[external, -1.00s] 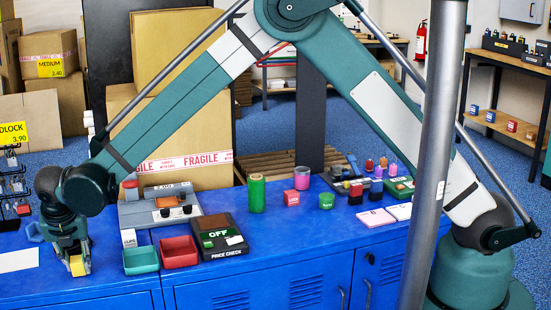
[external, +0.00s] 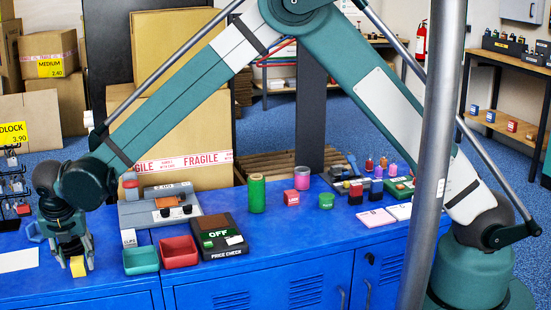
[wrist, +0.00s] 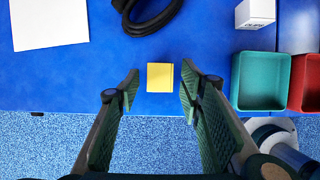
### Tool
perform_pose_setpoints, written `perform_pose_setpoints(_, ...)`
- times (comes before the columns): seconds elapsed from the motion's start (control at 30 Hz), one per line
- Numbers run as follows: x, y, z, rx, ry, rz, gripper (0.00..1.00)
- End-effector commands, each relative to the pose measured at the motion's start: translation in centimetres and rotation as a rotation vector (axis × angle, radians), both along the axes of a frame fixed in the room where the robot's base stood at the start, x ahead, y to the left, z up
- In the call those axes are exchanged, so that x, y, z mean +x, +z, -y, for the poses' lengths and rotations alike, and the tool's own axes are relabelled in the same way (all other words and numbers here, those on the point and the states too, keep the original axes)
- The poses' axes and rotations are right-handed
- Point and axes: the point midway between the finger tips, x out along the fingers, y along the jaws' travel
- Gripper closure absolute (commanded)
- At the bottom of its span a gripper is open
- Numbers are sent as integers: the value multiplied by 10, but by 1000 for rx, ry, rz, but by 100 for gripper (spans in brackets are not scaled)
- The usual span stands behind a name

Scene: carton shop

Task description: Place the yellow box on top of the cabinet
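The small yellow box (external: 78,266) rests on the blue cabinet top (external: 285,240), near its front edge at the left. In the wrist view the yellow box (wrist: 160,77) lies flat on the blue surface, just inside the edge. My gripper (external: 76,264) is above the box with its fingers spread. In the wrist view my gripper (wrist: 160,85) is open and empty, with one finger to each side of the box and a gap on both sides.
A green tray (external: 141,261) and a red tray (external: 179,252) stand right of the box. A white sheet (wrist: 48,24) lies to the left and a dark looped item (wrist: 147,14) lies behind. Beyond the front edge is blue floor (wrist: 60,140).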

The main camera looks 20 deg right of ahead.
Motion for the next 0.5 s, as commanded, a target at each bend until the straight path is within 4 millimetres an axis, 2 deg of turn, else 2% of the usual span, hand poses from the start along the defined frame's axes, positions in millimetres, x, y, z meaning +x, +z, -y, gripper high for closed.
perform_pose_setpoints(0.5,-31,75,0,1,0,0,63)
